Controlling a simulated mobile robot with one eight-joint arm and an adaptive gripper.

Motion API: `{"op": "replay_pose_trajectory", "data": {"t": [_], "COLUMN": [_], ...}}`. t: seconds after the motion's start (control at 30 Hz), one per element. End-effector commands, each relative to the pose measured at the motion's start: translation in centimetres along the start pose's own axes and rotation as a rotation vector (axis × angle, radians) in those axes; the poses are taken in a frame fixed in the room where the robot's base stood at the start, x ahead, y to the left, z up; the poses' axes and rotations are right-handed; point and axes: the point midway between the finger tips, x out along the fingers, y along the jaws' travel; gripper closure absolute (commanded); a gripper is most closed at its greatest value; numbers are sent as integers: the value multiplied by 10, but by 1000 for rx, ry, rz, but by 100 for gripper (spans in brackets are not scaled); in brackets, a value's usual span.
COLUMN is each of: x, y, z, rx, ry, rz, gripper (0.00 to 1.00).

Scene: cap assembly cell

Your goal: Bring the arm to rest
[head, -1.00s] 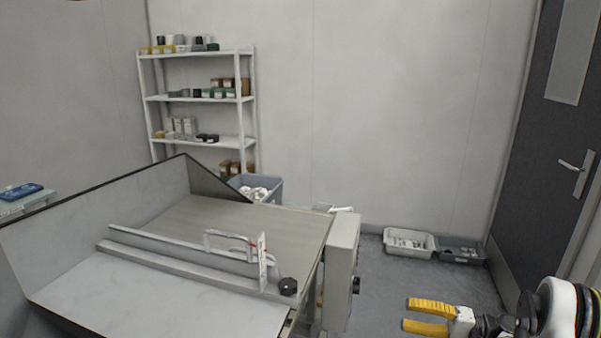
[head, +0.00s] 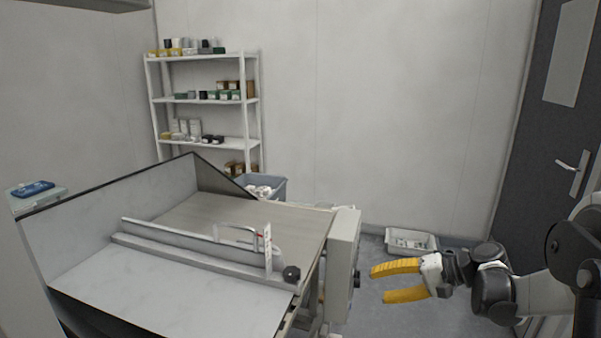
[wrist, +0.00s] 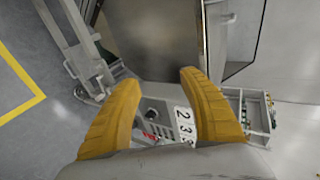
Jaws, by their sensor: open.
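My gripper (head: 374,283) has two yellow fingers, apart and empty, pointing left in the head view. It is held in the open space to the right of the machine's grey end box (head: 343,262), with a gap between them. In the wrist view my gripper (wrist: 157,90) shows both fingers spread, with nothing between them close up. My arm runs in from the right edge of the head view.
The sloped-wall work table (head: 165,290) with a rail and a black knob (head: 291,273) fills the lower left. A shelf (head: 203,103) of small boxes stands at the back wall. A dark door (head: 545,150) is at right.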

Motion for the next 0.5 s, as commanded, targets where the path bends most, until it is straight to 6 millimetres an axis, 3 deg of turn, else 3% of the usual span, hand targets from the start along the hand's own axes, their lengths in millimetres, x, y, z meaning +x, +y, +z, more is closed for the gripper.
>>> {"op": "replay_pose_trajectory", "data": {"t": [0.03,0.2,0.5], "x": [-1,-12,-51], "y": [-14,-37,-39], "z": [16,67,164], "rx": [-15,-87,-298], "ry": [10,66,181], "rz": [54,251,568], "gripper": [50,50,50]}}
